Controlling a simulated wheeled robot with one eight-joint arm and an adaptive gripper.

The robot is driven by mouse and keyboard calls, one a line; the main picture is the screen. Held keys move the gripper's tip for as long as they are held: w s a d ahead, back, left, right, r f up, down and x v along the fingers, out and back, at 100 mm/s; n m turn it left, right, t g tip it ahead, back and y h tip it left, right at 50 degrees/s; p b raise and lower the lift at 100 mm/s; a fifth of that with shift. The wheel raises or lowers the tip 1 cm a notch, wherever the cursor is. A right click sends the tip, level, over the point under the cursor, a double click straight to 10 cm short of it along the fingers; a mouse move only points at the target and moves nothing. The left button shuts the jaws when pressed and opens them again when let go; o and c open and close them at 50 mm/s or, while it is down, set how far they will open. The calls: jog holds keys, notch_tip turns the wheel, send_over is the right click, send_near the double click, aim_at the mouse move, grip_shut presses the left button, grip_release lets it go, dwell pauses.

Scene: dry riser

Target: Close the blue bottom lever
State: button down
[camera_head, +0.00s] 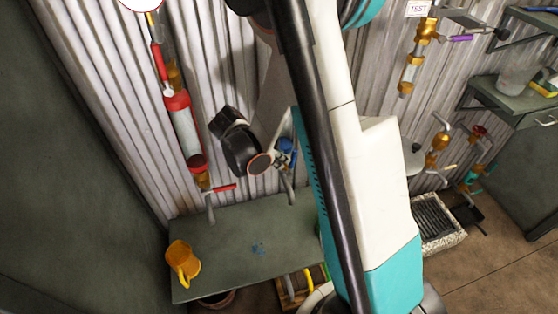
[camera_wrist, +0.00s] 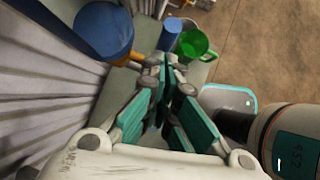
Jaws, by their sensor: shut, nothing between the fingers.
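My gripper (camera_wrist: 165,75) is shut and empty, with its teal finger pads together in the wrist view. In the head view the gripper (camera_head: 283,165) is at the corrugated wall above the green bench, mostly in shadow and partly hidden by my arm. A small blue part (camera_head: 286,147) shows just beside the fingers there. In the wrist view a large blue rounded part (camera_wrist: 103,28) is up and left of the fingertips, with a dark blue bar running beside it. I cannot tell which of these is the blue bottom lever, or whether the fingers touch it.
A yellow mug (camera_head: 182,264) stands on the bench (camera_head: 225,240). A blue cup (camera_wrist: 171,33) and green mug (camera_wrist: 192,44) show beyond the fingertips. More valves (camera_head: 440,142) are at right.

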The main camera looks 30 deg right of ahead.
jog(key=shift+d, duration=0.1)
jog(key=shift+s+d+r+y, duration=0.1)
jog(key=shift+d+y, duration=0.1)
jog(key=shift+y, duration=0.1)
